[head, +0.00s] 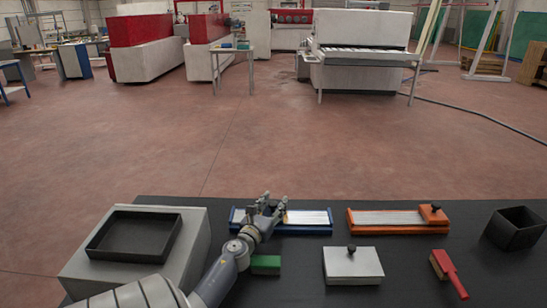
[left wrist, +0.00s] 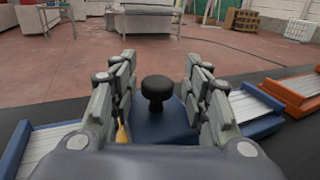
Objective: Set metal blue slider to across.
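The blue slider rail (head: 310,229) with its metal strip lies across the back of the black table. In the left wrist view, its blue block (left wrist: 160,127) with a round black knob (left wrist: 157,92) stands between my fingers, with rail visible on both sides. My left gripper (head: 273,203) is over the rail; it also shows in the left wrist view (left wrist: 160,95). Its fingers are open on either side of the knob, with gaps visible. The arm and gripper hide the block in the head view. My right gripper is not in view.
An orange slider rail (head: 385,229) with a knobbed block (head: 433,214) lies to the right. A knobbed white box (head: 352,268), green block (head: 265,267), red brush (head: 449,275) and black bin (head: 517,229) are nearby. A black tray (head: 112,256) sits on a grey box (head: 78,270).

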